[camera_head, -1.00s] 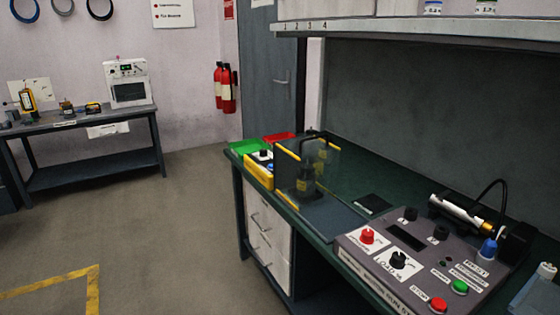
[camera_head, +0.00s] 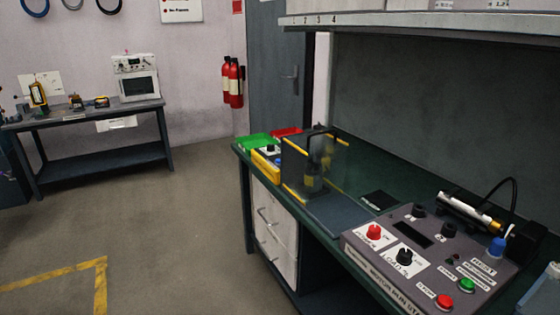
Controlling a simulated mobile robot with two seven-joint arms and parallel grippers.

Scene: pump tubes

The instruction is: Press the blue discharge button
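A grey control panel (camera_head: 400,278) lies on the bench at the lower right. It carries a red knob (camera_head: 374,232), black knobs, a green button (camera_head: 466,285) and a red button (camera_head: 445,301). A blue-capped part (camera_head: 497,246) stands at its right edge. A yellow box (camera_head: 264,166) at the bench's far left end has a black knob and a small blue part (camera_head: 278,161) on top. No discharge label is legible, so I cannot tell which blue part is the discharge button. Neither gripper is in view.
A clear guard (camera_head: 335,172) with yellow edges stands on the green-topped bench beside the yellow box. Green (camera_head: 254,142) and red (camera_head: 287,132) trays lie behind it. A shelf (camera_head: 430,29) overhangs the bench. Open floor (camera_head: 170,235) lies left of the drawers (camera_head: 274,229).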

